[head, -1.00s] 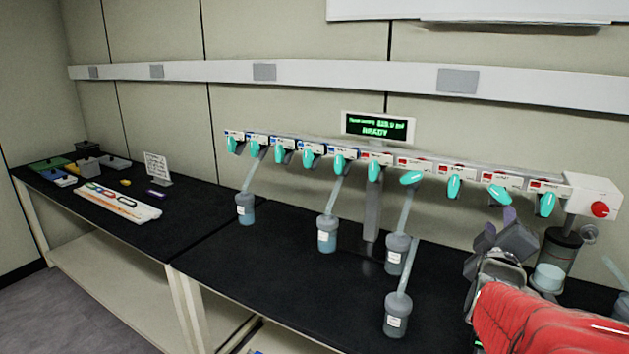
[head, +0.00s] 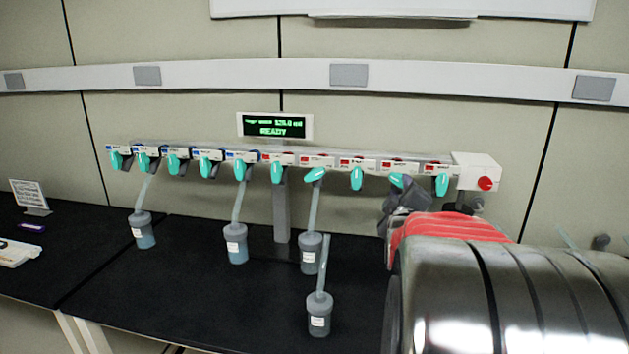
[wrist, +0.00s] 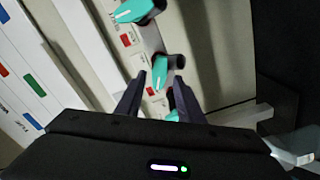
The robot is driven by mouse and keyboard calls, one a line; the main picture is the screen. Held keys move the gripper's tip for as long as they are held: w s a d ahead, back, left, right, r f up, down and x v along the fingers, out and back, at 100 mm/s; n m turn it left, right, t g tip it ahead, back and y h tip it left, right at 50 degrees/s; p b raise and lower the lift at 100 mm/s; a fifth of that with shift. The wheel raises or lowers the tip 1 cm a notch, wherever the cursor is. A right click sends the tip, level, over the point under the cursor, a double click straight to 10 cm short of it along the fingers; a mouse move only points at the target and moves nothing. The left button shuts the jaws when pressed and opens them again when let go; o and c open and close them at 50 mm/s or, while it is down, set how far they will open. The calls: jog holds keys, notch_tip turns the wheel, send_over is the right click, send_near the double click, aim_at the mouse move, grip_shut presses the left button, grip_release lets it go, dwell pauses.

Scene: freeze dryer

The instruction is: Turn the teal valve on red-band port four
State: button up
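The manifold carries a row of teal valves, blue-banded ports at left and red-banded ports at right. The fourth red-band valve (head: 397,180) sits tilted, partly hidden by my gripper. The third (head: 356,179) and fifth (head: 442,185) red-band valves hang down. My gripper (head: 405,194) is at the fourth red-band port, just below and in front of its valve. In the wrist view my gripper (wrist: 158,98) has its two dark fingers apart. A teal valve (wrist: 159,72) shows between and beyond the fingertips; I cannot tell which port it belongs to, or whether anything touches.
Grey-capped flasks (head: 236,243) hang on tubes from several ports to the left, above the black bench (head: 200,290). A white end box with a red knob (head: 486,184) closes the manifold at right. A green READY display (head: 275,125) stands above it.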

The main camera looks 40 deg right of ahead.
aim_at(399, 183)
jog(key=x, duration=0.3)
jog(key=shift+w, duration=0.2)
jog(key=shift+s, duration=0.1)
grip_shut()
dwell(0.4)
